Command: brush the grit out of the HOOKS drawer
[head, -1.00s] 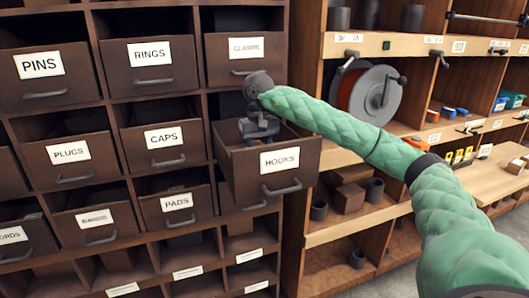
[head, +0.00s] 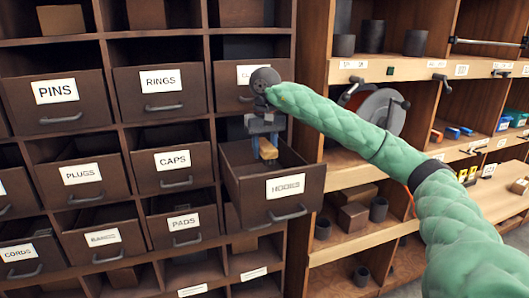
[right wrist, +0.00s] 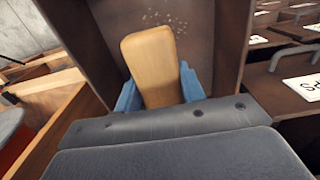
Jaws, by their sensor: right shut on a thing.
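The HOOKS drawer (head: 272,210) is pulled out of the brown cabinet, with its open top showing in the head view. My right gripper (head: 266,141) is above it, shut on a light wooden brush (head: 268,150). In the right wrist view the brush's wooden body (right wrist: 153,65) sits between the blue fingers (right wrist: 190,84); its bristles are hidden. Pale specks of grit (right wrist: 165,20) lie on the drawer floor beyond the brush. Whether the brush touches the floor I cannot tell. My left gripper is out of view.
Labelled drawers surround it: CAPS (head: 173,168) and PADS (head: 183,230) to the left, and a partly hidden drawer (head: 236,90) above. Right of the cabinet stand wooden shelves with a reel (head: 378,108) and dark cylinders (head: 372,38).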

